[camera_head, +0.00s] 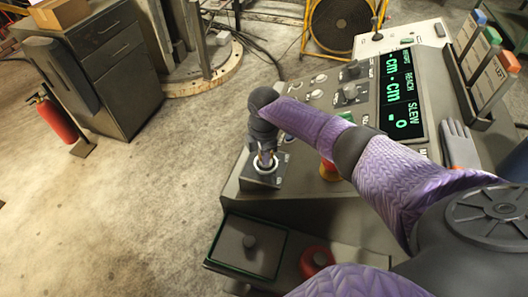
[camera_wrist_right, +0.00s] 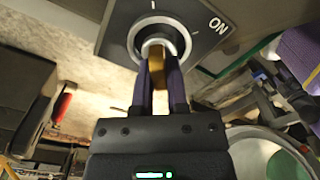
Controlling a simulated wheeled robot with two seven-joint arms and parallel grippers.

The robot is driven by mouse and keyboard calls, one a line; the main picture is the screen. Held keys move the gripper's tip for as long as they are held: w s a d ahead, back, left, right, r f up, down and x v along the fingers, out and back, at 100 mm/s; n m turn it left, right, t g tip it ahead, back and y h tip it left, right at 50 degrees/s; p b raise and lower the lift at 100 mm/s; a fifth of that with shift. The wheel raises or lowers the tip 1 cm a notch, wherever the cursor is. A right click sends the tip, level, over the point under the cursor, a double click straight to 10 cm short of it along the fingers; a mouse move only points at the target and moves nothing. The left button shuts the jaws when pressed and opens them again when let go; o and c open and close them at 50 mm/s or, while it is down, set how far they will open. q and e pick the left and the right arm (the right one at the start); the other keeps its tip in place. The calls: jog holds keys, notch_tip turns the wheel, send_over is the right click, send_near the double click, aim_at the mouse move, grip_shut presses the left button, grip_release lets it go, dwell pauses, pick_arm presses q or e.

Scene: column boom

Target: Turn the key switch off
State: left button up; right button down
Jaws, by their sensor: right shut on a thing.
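The key switch (camera_head: 262,176) is a small dark box on the near left corner of the sloped console. In the right wrist view its dark plate (camera_wrist_right: 118,28) carries a pale round ring, tick marks and the word ON to the right. A brass-coloured key (camera_wrist_right: 156,70) stands in the ring's middle. My right gripper (camera_head: 265,158) reaches down over the switch from above. In the right wrist view its two fingers (camera_wrist_right: 158,82) are shut on the key, one on each side. The fingers partly hide the key. My left gripper does not show.
The console has a green-lit display (camera_head: 398,92), several knobs, and a red button (camera_head: 328,168) right of the switch. A grey glove (camera_head: 458,145) lies at its right. A dark-lidded box (camera_head: 249,246) and red knob (camera_head: 316,260) sit below.

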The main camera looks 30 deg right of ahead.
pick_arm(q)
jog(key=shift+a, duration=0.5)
pick_arm(e)
jog(key=c, duration=0.6)
grip_release()
jog(key=shift+c, duration=0.2)
jog(key=shift+r, duration=0.1)
notch_tip(320, 180, up, 10)
jog(key=shift+f+p, duration=0.1)
jog(key=shift+p, duration=1.15)
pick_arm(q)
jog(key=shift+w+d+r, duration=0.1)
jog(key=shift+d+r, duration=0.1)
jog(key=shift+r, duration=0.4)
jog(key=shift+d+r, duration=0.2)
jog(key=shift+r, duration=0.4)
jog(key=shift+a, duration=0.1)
